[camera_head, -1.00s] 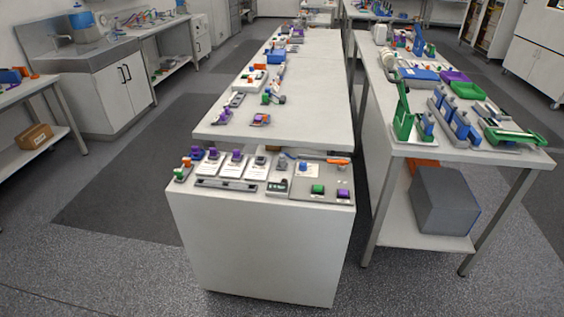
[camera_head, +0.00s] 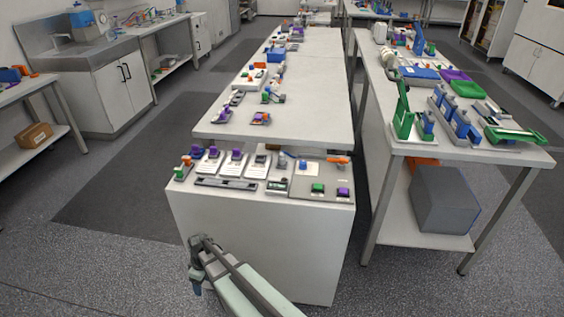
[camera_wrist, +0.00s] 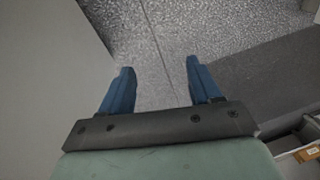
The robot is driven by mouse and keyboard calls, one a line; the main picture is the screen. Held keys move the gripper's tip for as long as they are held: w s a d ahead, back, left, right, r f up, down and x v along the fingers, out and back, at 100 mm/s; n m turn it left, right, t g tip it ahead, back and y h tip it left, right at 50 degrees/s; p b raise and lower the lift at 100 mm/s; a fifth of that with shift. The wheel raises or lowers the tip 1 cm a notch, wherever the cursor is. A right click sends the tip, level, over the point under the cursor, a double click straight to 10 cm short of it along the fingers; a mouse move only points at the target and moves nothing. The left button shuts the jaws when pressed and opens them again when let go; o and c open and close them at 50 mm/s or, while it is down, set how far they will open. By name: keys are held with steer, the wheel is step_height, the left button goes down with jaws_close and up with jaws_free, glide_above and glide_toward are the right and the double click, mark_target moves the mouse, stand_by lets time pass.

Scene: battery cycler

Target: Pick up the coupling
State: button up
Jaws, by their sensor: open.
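My gripper (camera_head: 196,279) shows low in the head view, in front of the near white cabinet and below its top. In the wrist view its two blue fingers (camera_wrist: 160,75) are apart, with only the floor between them. The gripper is open and empty. I cannot tell which small part is the coupling. Candidates on the near cabinet's top include a green block (camera_head: 318,188) and a purple block (camera_head: 343,192) on a grey plate at the right, and several purple-topped pieces at the left. All are too small to make out well.
The near cabinet (camera_head: 250,235) carries white cards (camera_head: 230,170) and a dark bar (camera_head: 225,183). A long white table (camera_head: 315,110) stands behind it. A right-hand bench (camera_head: 455,160) holds green and blue fixtures. Open floor (camera_head: 110,255) lies at the left.

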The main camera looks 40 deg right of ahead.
steer(key=w+a+r+n+t+y, duration=0.2)
steer(key=w+r+n+t, duration=0.4)
steer(key=w+r, duration=2.1)
steer(key=d+r, duration=0.1)
steer(key=r, duration=0.1)
steer(key=d+r+n, duration=0.1)
steer(key=d+r, duration=0.1)
steer(key=r, duration=0.1)
steer(key=d+r+n, duration=0.1)
steer(key=r, duration=0.1)
steer(key=shift+w+d+r+h, duration=0.15)
steer(key=shift+w+r+h, duration=0.15)
steer(key=shift+w+h, duration=0.1)
steer(key=d+r+n+g, duration=0.1)
steer(key=d+r, duration=0.2)
steer(key=d, duration=0.5)
step_height(320, 180, up, 6)
steer(key=n+g+h, duration=0.2)
steer(key=g+h, duration=0.1)
steer(key=g, duration=0.2)
glide_above(281, 154)
steer(key=f, duration=0.7)
steer(key=shift+s+a+f, duration=0.2)
steer(key=shift+f, duration=0.1)
steer(key=shift+d+f, duration=0.2)
steer(key=shift+f, duration=2.5)
steer(key=shift+w, duration=0.1)
jaws_close()
